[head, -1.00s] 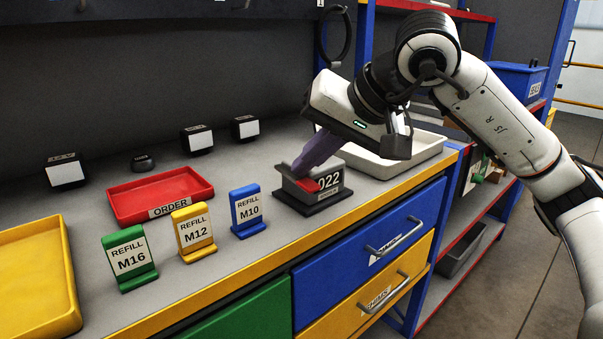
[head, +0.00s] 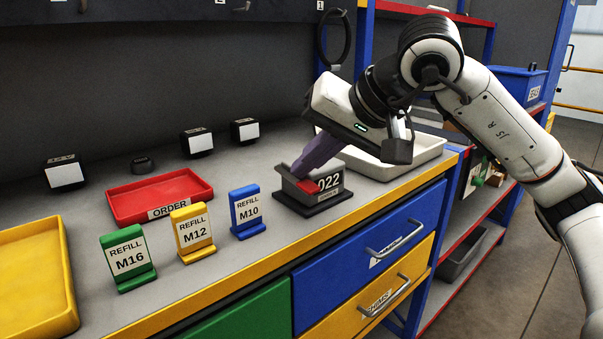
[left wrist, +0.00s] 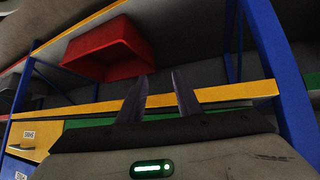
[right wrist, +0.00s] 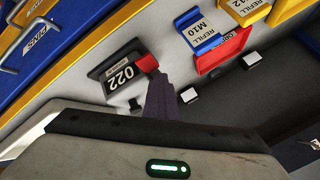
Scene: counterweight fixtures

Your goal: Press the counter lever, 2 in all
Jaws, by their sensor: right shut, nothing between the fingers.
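The counter (head: 328,181) is a dark box on a dark base near the bench's front edge, reading 022. It also shows in the right wrist view (right wrist: 119,74). Its red lever (head: 308,186) is beside the number; it also shows in the right wrist view (right wrist: 147,63). My right gripper (head: 301,171) is shut and empty, pointing down with its purple-grey fingertips right at the lever. I cannot tell whether they touch it. The fingers hide part of the lever and housing. My left gripper (left wrist: 160,90) is open and empty, seen only in the left wrist view, facing shelving.
Green (head: 127,259), yellow (head: 193,233) and blue (head: 247,211) refill signs stand left of the counter. A red order tray (head: 128,205) lies behind them. A white tray (head: 425,152) sits behind the right gripper. A yellow tray (head: 35,280) is at far left.

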